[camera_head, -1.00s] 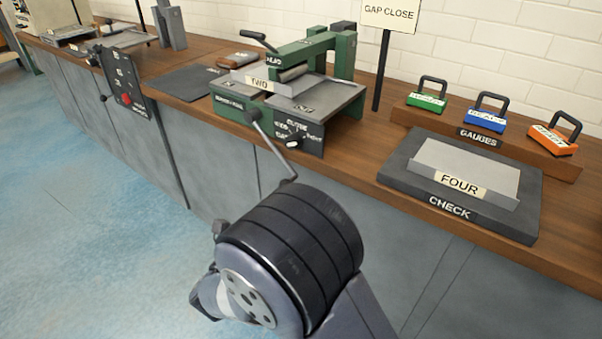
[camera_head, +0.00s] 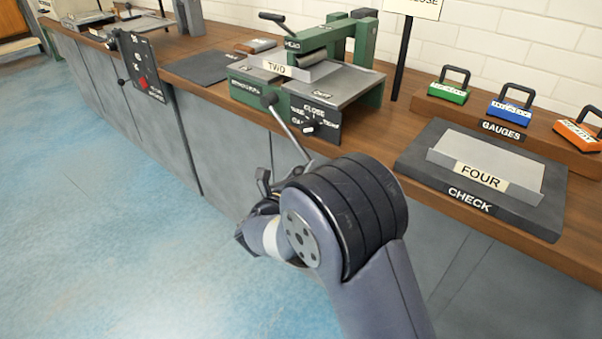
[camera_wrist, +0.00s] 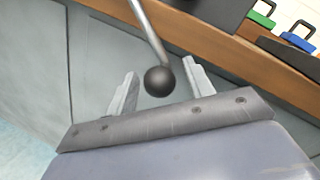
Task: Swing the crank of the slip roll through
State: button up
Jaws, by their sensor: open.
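A green bench machine (camera_head: 335,68) with a sheet marked TWO (camera_head: 276,68) stands on the bench, and I take it to be the slip roll. Its crank is a thin metal rod (camera_head: 291,132) that slopes down from a grey hub at the machine's front. In the head view, its lower end is hidden behind my arm. In the wrist view, the crank's rod (camera_wrist: 147,32) ends in a black ball knob (camera_wrist: 159,81). My gripper (camera_wrist: 160,68) is open, with one finger on each side of the knob and visible gaps to both.
A dark CHECK tray (camera_head: 540,222) holding a FOUR sheet (camera_head: 482,178) lies to the right. Several handled gauges stand behind it on a wooden rack (camera_head: 545,147). Blue floor (camera_head: 90,220) is open at left.

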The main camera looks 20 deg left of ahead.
grip_shut()
dwell(0.4)
jog(key=shift+f, duration=0.15)
